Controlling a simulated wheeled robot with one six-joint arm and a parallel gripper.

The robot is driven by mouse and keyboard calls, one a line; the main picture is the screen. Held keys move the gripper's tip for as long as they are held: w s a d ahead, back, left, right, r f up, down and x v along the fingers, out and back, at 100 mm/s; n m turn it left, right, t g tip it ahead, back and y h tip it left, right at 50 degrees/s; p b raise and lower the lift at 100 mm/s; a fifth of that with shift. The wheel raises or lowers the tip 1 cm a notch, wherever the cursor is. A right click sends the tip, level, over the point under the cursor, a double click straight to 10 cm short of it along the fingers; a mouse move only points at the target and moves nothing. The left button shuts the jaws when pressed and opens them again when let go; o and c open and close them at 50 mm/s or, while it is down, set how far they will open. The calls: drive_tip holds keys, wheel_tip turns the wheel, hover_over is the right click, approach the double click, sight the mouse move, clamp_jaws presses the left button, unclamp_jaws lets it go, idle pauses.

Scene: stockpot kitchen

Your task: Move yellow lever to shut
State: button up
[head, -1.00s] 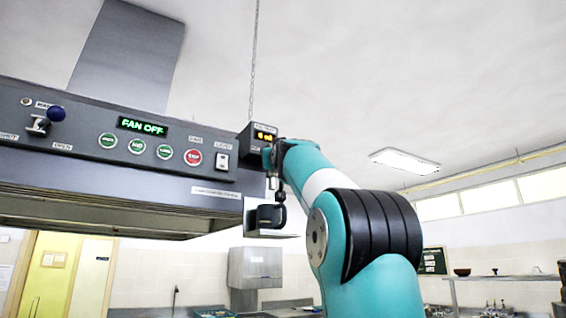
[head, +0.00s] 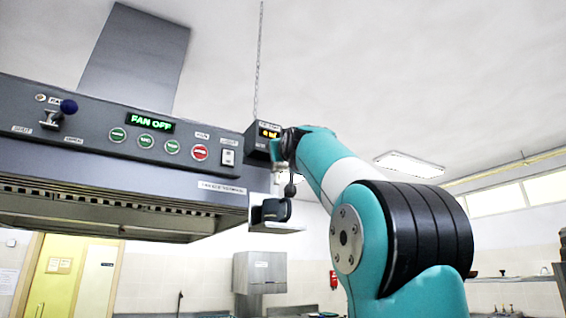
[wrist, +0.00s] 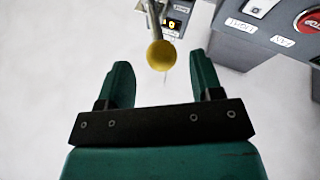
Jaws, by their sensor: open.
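The yellow lever's round knob (wrist: 161,55) shows in the wrist view, on a metal stem that runs up to the panel. It lies between the lines of my two teal fingers, near their tips. My gripper (wrist: 159,66) is open, with a finger on either side of the knob. I cannot tell how deep the knob sits between them, and no contact shows. In the head view I cannot make out the yellow knob; my wrist covers the area beside the small display box (head: 264,133). The lever's shut and open marks are not readable.
The grey hood panel (head: 100,165) carries a blue-knobbed lever (head: 68,106), green buttons (head: 146,141), a red stop button (head: 200,152) and a light switch (head: 228,157). The sign reads "FAN OFF" (head: 150,122). A chain (head: 259,60) hangs above the display box.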

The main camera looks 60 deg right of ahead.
drive_tip(key=b+v, duration=0.5)
drive_tip(key=v, duration=0.6)
drive_tip(key=shift+s+a+b, duration=0.15)
drive_tip(key=shift+a+b, duration=0.15)
drive_tip(key=shift+b, duration=0.05)
drive_tip(key=shift+f, duration=0.15)
